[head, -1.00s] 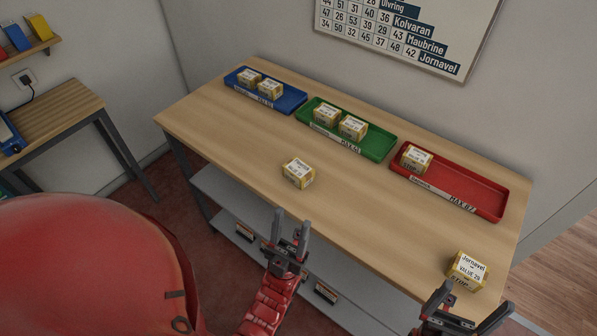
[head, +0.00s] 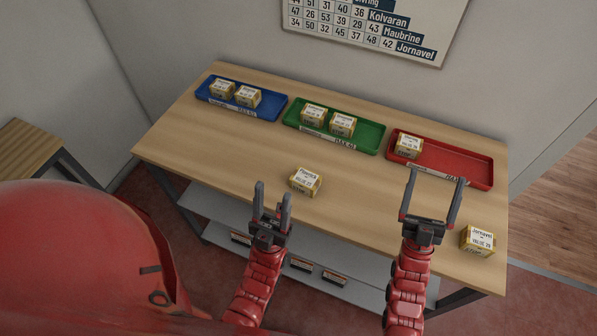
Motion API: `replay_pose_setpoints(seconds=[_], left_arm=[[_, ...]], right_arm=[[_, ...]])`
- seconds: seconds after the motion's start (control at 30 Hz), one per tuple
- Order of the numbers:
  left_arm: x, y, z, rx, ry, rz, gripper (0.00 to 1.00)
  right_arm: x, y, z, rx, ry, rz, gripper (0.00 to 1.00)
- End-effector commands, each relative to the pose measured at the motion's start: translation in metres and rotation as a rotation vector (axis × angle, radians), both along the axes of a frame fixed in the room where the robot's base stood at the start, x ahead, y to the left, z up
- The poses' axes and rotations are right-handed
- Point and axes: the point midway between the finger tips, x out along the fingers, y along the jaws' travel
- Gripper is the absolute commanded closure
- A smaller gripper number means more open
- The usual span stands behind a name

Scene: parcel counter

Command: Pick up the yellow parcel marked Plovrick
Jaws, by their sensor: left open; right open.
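A yellow parcel (head: 305,182) with a white label lies alone on the middle front of the wooden counter; its small print looks like Plovrick, but it is blurred. My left gripper (head: 272,196) is open and empty, to the left of this parcel and apart from it in the picture. My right gripper (head: 436,187) is open and empty, between that parcel and another yellow parcel marked Jornavel (head: 478,241) at the right front corner. Neither gripper touches a parcel.
A blue tray (head: 268,111) and a green tray (head: 368,140) each hold two yellow parcels. A red tray (head: 462,165) holds one at its left end. A wall chart (head: 370,28) hangs behind. The counter's left part is clear.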

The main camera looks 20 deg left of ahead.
Motion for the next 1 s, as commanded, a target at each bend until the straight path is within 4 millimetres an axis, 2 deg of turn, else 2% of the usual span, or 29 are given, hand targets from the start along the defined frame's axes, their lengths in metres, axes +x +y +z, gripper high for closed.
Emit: replay_pose_setpoints(seconds=[0.03,0.17,0.37,0.47,0.6,0.7,0.8,0.87,0.97,1.0], left_arm=[[0.0,0.0,0.007,0.0,0.0,0.0,0.5],[0.0,0.0,0.014,0.0,0.0,0.0,0.5],[0.0,0.0,0.022,0.0,0.0,0.0,0.5],[0.0,0.0,0.025,0.0,0.0,0.0,0.5],[0.0,0.0,0.026,0.0,0.0,0.0,0.5],[0.0,0.0,0.026,0.0,0.0,0.0,0.5],[0.0,0.0,0.026,0.0,0.0,0.0,0.5],[0.0,0.0,0.026,0.0,0.0,0.0,0.5],[0.0,0.0,0.026,0.0,0.0,0.0,0.5],[0.0,0.0,0.026,0.0,0.0,0.0,0.5]], right_arm=[[0.016,0.007,0.003,-0.016,0.038,0.0,0.0],[0.057,0.025,-0.001,-0.069,0.144,-0.004,0.0],[0.128,0.064,-0.019,-0.191,0.346,-0.016,0.0],[0.171,0.091,-0.033,-0.287,0.476,-0.029,0.0],[0.234,0.142,-0.063,-0.486,0.714,-0.056,0.0],[0.266,0.175,-0.086,-0.651,0.899,-0.078,0.0],[0.28,0.203,-0.102,-0.816,1.081,-0.093,0.0],[0.28,0.218,-0.11,-0.914,1.189,-0.091,0.0],[0.266,0.24,-0.113,-1.074,1.365,-0.07,0.0],[0.255,0.247,-0.115,-1.141,1.437,-0.054,0.0]])
